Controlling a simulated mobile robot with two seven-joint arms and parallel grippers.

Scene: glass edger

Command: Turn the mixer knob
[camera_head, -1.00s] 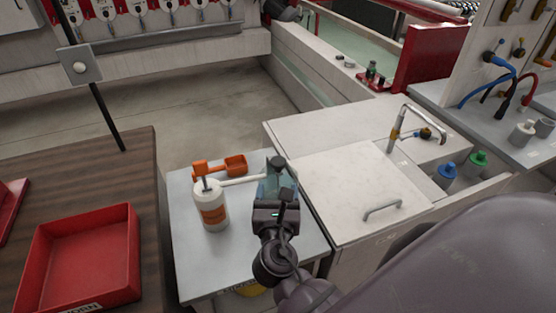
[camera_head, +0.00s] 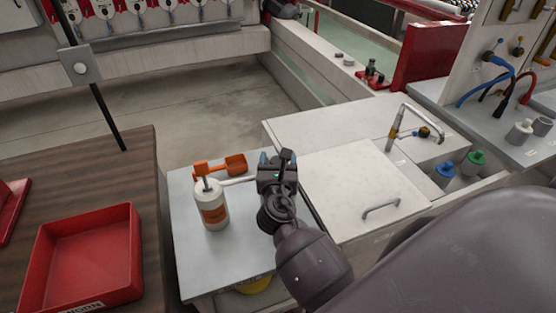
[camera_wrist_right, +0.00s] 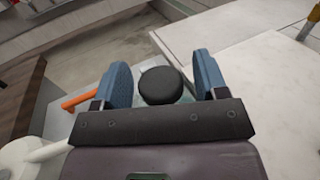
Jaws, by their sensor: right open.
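The mixer knob is a black round cap (camera_wrist_right: 162,86) in the right wrist view, and it sits between my right gripper's two blue fingers. My right gripper (camera_wrist_right: 162,68) is open around the knob, with a visible gap on the right side and a narrower one on the left. A pale bluish-green part shows just behind the knob. In the head view my right gripper (camera_head: 278,157) is over the far right part of the grey table and hides the knob. My left gripper is not in view.
A white bottle with an orange label (camera_head: 212,206) and an orange holder (camera_head: 222,167) stand left of my right gripper on the grey table (camera_head: 225,262). A white cabinet top with a handle (camera_head: 381,209) is close on the right. A red bin (camera_head: 88,262) lies left.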

